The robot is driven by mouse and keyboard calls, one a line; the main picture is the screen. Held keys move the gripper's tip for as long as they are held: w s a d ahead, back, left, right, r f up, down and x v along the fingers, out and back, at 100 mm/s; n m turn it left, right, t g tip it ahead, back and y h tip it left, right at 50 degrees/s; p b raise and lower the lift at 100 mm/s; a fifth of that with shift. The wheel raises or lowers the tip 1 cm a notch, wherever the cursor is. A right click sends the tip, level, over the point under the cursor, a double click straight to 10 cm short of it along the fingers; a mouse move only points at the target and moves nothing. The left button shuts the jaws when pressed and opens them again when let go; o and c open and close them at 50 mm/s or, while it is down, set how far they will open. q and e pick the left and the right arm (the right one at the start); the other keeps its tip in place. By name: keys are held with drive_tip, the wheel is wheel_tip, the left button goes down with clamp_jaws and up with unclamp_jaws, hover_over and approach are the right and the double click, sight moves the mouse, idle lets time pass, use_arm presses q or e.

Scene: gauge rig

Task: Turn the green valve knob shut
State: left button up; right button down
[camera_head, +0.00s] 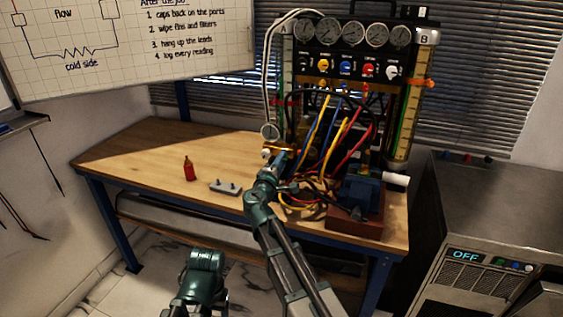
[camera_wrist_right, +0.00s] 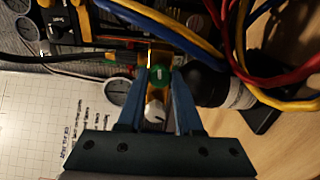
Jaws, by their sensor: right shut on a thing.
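The green valve knob (camera_wrist_right: 160,76) shows in the right wrist view between the blue fingertips of my right gripper (camera_wrist_right: 160,82), which is shut on it. It sits on a brass-coloured valve body, with a white knob (camera_wrist_right: 155,112) beside it. In the head view my right gripper (camera_head: 280,158) is at the lower left of the gauge rig (camera_head: 345,65), by the brass body; the green knob cannot be made out there. Part of my left arm shows at the bottom; its gripper is not in view.
Blue, yellow and red hoses (camera_head: 340,130) hang close right of my right gripper. A blue pump (camera_head: 361,189) stands at the bench's right. A red bottle (camera_head: 189,168) and a small grey plate (camera_head: 226,187) are on the wooden bench (camera_head: 145,158), whose left part is mostly clear.

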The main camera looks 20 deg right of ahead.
drive_tip(key=shift+m, duration=0.9)
drive_tip(key=c, duration=0.6)
unclamp_jaws()
drive_tip(key=shift+o, duration=0.2)
drive_tip(key=v, duration=1.4)
drive_tip(key=shift+d+f, duration=0.1)
